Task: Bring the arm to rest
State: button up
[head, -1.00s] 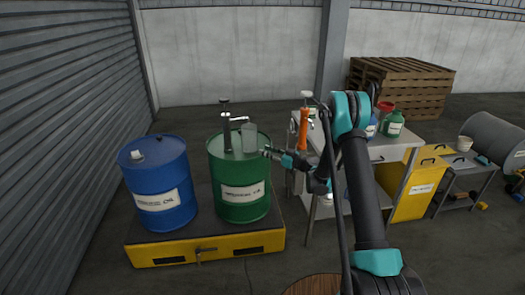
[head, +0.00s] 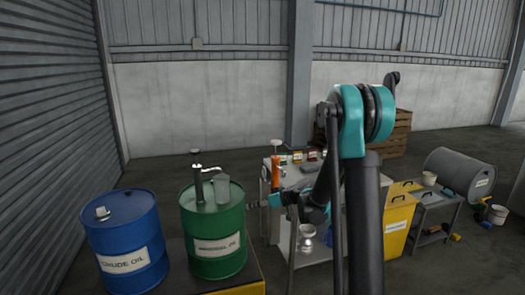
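My arm rises through the right half of the head view, its teal elbow joint standing high in front of the crates. My gripper (head: 264,203) points left, just right of the green barrel (head: 213,250) in the picture. Its fingers are small and dark, so I cannot tell whether they are open or shut. No held thing shows there. A dark pump with a pale spout (head: 199,184) and a greyish beaker (head: 222,189) stand on top of the green barrel.
A blue barrel (head: 127,245) stands left of the green one, near the shutter wall. Behind my arm are a workbench with an orange-bodied tool (head: 276,171), a yellow cabinet (head: 397,222), a grey cart and a grey drum (head: 459,172) lying sideways. Wooden crates stand behind.

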jog(key=s+d+f+m+h, duration=0.1)
jog(key=s+d+m+h, duration=0.2)
jog(key=s+d, duration=0.4)
jog(key=s+d+f+m+g+h, duration=0.1)
jog(key=s+d, duration=0.6)
jog(key=s, duration=0.7)
jog(key=s+d+f+m+g+h, duration=0.1)
jog(key=s+d+m+h, duration=0.3)
jog(key=s, duration=0.7)
jog(key=d+f+h, duration=0.1)
jog(key=d+h, duration=0.1)
jog(key=d, duration=0.2)
jog(key=shift+s+f+m, duration=0.15)
jog(key=shift+s+m, duration=0.1)
jog(key=shift+m, duration=0.05)
